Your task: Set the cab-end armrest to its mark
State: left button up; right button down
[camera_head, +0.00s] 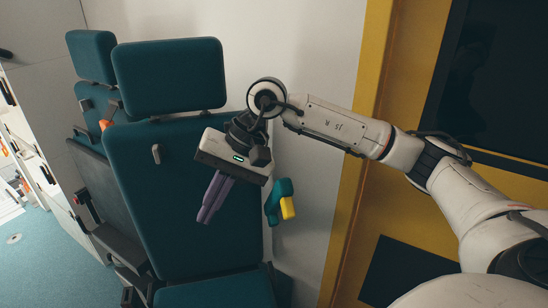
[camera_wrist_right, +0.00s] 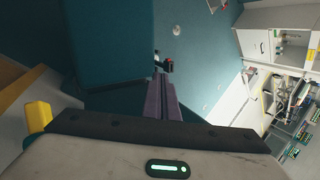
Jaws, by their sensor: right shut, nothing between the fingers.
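My right gripper (camera_head: 207,215) has purple fingers, closed together and empty, pointing down in front of the near teal seat's backrest (camera_head: 140,215). The fingers (camera_wrist_right: 160,90) also show in the right wrist view. A short teal piece with a yellow end (camera_head: 280,201), seemingly an armrest, is just right of that backrest and the gripper, apart from the fingers. Its yellow part (camera_wrist_right: 38,114) shows at the left of the wrist view. A dark armrest-like bar with a red end (camera_head: 85,203) is left of the backrest. I cannot tell which is the cab-end armrest, and I cannot make out a mark.
A second teal seat (camera_head: 92,55) stands behind the near one. A pale wall (camera_head: 305,60) and a yellow door frame (camera_head: 352,190) are close on the right. Blue floor (camera_head: 55,265) is open at the left. White cabinets (camera_wrist_right: 255,45) stand far off.

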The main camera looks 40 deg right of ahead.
jog(key=d+r+n+t+h+p, duration=0.1)
jog(key=d+r+h, duration=0.35)
jog(key=d, duration=0.65)
jog(key=d+r+n+h, duration=0.1)
jog(key=d+r+h, duration=0.2)
jog(key=d+r, duration=0.5)
jog(key=s+x, duration=0.1)
jog(key=x, duration=0.3)
jog(key=s+x, duration=0.1)
jog(key=x, duration=0.3)
jog(key=s+f+x, duration=0.1)
jog(key=x, duration=0.3)
jog(key=shift+w+d+f, duration=0.15)
jog(key=shift+f, duration=0.15)
jog(key=shift+s+f, duration=0.25)
jog(key=shift+s, duration=0.05)
